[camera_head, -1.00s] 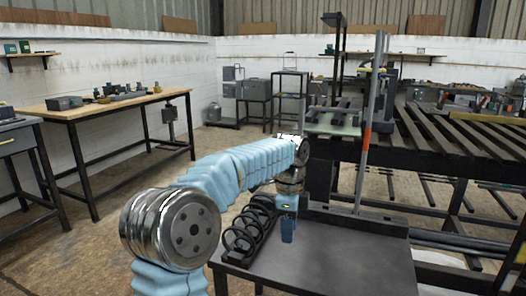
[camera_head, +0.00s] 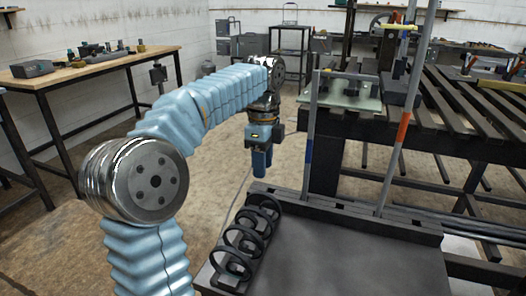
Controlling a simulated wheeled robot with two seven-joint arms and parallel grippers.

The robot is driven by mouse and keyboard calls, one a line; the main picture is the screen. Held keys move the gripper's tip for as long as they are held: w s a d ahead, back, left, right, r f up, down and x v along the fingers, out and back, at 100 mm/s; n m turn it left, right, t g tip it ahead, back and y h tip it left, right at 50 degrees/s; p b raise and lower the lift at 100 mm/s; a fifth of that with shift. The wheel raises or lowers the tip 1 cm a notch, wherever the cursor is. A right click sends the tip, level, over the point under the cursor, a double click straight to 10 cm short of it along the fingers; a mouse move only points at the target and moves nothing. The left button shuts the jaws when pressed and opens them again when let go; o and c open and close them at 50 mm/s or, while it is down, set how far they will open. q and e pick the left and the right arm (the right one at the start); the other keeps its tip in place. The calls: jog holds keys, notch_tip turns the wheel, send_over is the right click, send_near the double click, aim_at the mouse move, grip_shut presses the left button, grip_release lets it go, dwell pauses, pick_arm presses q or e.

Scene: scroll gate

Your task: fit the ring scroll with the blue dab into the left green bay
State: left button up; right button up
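Several black rings (camera_head: 250,238) stand in a row at the left edge of the dark table (camera_head: 340,260). I cannot make out a blue dab on any of them. A thin grey post with a blue band (camera_head: 308,150) stands at the table's back edge. I cannot make out a green bay. My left gripper (camera_head: 262,163), with blue fingers, hangs above and behind the rings, left of the blue-banded post, apart from both. Its fingers look close together, but their gap is unclear. I see nothing held in it. My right gripper is out of view.
A taller post with an orange band (camera_head: 402,127) rises at the table's back right. Behind it is a black slatted bench (camera_head: 470,130) with a pale glass-like plate (camera_head: 345,100). The front of the dark table is bare. A wooden workbench (camera_head: 90,68) stands at the left.

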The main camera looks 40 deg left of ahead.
aim_at(263, 193)
pick_arm(q)
notch_tip(263, 193, down, 7)
jog(key=b, duration=0.4)
jog(key=shift+f+b, duration=0.15)
jog(key=shift+b, duration=0.2)
jog(key=shift+f+b, duration=0.5)
jog(key=shift+f, duration=0.45)
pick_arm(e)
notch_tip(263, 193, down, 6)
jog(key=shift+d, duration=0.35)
pick_arm(q)
grip_shut()
jog(key=shift+r, duration=0.15)
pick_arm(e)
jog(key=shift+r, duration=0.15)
pick_arm(q)
jog(key=shift+r+p, duration=1.45)
jog(key=shift+p, duration=0.3)
notch_tip(263, 193, up, 3)
jog(key=p, duration=0.2)
jog(key=shift+p, duration=0.35)
jog(key=shift+r, duration=2.95)
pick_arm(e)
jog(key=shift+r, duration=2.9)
